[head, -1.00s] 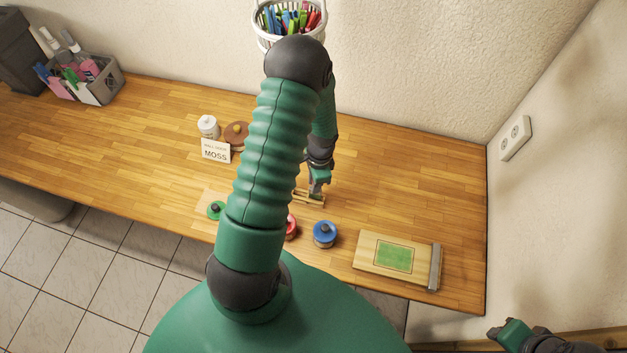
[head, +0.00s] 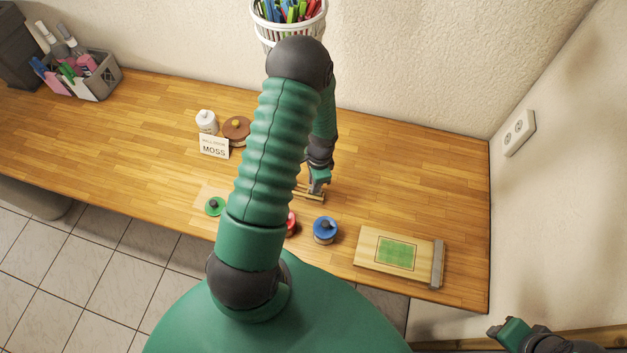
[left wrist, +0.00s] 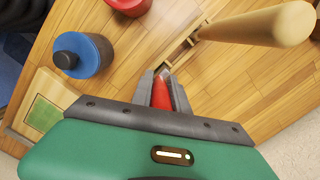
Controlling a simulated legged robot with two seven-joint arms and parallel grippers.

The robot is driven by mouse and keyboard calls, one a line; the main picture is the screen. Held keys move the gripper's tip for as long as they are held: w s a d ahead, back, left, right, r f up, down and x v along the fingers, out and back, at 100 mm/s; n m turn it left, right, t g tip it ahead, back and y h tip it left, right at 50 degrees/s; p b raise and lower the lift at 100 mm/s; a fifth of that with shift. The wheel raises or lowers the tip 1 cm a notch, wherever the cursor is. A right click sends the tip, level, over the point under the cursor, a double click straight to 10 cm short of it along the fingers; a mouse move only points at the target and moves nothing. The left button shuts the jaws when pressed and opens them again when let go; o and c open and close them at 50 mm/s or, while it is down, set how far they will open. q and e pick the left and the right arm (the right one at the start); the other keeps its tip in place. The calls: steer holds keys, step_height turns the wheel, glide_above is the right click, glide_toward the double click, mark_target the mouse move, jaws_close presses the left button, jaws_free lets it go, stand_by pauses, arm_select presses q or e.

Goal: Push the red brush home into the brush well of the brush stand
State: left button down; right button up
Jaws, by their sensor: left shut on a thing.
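My left gripper (head: 317,185) is low over the counter, at the light wooden brush stand (head: 316,198). In the left wrist view its two fingers (left wrist: 163,80) are shut on the red brush (left wrist: 161,94), a tapered red piece between them. Part of the stand (left wrist: 178,52) shows just beyond the fingertips. A thick pale wooden rod (left wrist: 255,26) rises close beside the gripper. The brush's lower end and the well are hidden, so I cannot tell how deep it sits. My right gripper (head: 503,329) is at the lower right, away from the counter; its jaws are unclear.
A blue-lidded pot (head: 325,230) and a partly hidden red one (head: 291,224) stand in front of the stand. A green-printed board (head: 372,248) lies to the right. A MOSS card (head: 214,147) and a white bottle (head: 207,122) stand left. Counter right of the gripper is clear.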

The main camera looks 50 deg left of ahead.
arm_select(q)
steer(key=c, duration=1.2)
jaws_free()
steer(key=shift+f, duration=0.1)
steer(key=shift+w+r, duration=0.15)
steer(key=shift+r, duration=0.35)
steer(key=r+b, duration=0.1)
steer(key=r, duration=0.4)
steer(key=r+b, duration=0.1)
steer(key=r, duration=0.4)
steer(key=w+r+b, duration=0.1)
steer(key=r+b, duration=0.1)
steer(key=r, duration=0.3)
steer(key=shift+w+d+r, duration=0.1)
steer(key=shift+d+r, duration=0.15)
steer(key=shift+r, duration=0.15)
steer(key=shift+f, duration=0.1)
